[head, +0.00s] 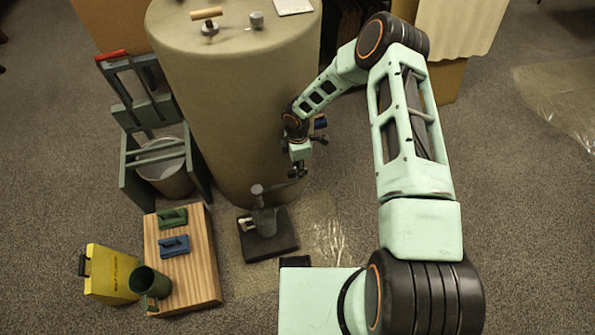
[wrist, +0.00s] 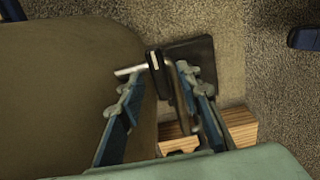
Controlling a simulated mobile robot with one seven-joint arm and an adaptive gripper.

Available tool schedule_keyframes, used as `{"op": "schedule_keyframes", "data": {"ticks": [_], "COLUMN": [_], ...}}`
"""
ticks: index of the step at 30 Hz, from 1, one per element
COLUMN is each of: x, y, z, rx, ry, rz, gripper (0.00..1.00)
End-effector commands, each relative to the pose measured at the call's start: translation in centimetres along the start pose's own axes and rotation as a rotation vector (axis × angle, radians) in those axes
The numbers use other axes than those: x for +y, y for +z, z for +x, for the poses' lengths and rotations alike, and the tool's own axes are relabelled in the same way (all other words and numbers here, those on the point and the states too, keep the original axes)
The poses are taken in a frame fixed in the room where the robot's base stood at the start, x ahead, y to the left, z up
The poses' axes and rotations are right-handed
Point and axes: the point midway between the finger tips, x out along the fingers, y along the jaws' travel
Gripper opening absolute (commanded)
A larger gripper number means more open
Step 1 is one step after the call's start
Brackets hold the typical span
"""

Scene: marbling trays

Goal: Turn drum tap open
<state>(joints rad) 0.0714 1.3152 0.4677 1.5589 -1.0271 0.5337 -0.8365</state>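The drum (head: 225,100) is a large tan cylinder standing at the back centre; its side fills the left of the wrist view (wrist: 60,90). The drum tap (head: 258,190) is a dark fitting low on the drum's front, above a small black base. In the wrist view the tap (wrist: 156,62) shows as a dark upright piece with a pale pipe running to the drum. My gripper (head: 298,172) is close to the drum's side, right of the tap. In the wrist view its blue fingers (wrist: 162,98) are apart, with the tap beyond and between them. I cannot tell whether they touch it.
A black base (head: 275,245) with a grey cup stands under the tap. A wooden board (head: 205,270) with green and blue items lies left of it, beside a yellow box (head: 112,275) and a dark green cup (head: 150,282). A grey stand (head: 130,165) holds a bucket. Floor is free at right.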

Motion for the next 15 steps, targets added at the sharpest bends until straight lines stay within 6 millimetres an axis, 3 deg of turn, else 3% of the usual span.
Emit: {"op": "schedule_keyframes", "data": {"ticks": [6, 15], "x": [-0.01, -0.01], "y": [0.00, 0.02], "z": [1.65, 1.69], "rx": [0.000, -0.001], "ry": [0.000, 0.000], "rz": [0.000, 0.000], "gripper": [0.32, 0.29]}}
